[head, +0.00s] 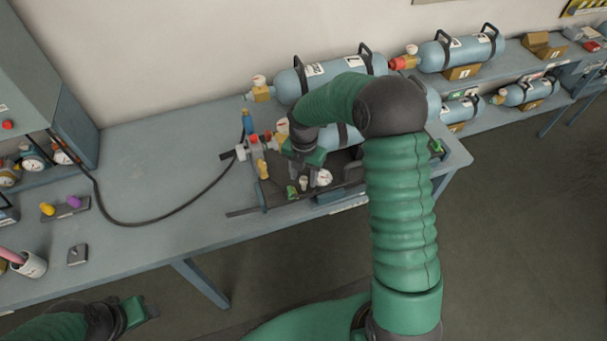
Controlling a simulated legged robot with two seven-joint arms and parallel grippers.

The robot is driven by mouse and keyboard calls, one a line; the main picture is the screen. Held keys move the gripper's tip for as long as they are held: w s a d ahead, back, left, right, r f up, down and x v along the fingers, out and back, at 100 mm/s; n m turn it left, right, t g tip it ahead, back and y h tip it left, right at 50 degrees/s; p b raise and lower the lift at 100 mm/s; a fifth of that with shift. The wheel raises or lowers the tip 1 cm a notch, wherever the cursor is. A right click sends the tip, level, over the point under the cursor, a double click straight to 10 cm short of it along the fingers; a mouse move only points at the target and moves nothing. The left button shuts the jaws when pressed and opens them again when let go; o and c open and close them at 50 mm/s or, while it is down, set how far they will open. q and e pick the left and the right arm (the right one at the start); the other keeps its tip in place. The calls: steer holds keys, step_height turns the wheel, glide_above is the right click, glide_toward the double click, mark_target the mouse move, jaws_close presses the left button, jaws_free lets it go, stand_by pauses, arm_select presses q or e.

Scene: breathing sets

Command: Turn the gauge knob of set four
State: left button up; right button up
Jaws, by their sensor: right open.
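A breathing set lies in a dark cradle (352,178) on the bench, its blue-grey cylinder (347,136) partly hidden by my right arm. My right gripper (303,174) is open and points down just above these fittings, close to the gauge. Contact cannot be told. Which knob is the gauge knob, and the set's number, cannot be read. My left gripper (146,309) is low at the left, away from the set; its jaws are unclear.
A black hose (165,217) runs across the bench to a grey cabinet (35,70). A cup (32,265) stands at left. The bench middle is mostly clear.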

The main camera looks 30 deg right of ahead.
jaws_close()
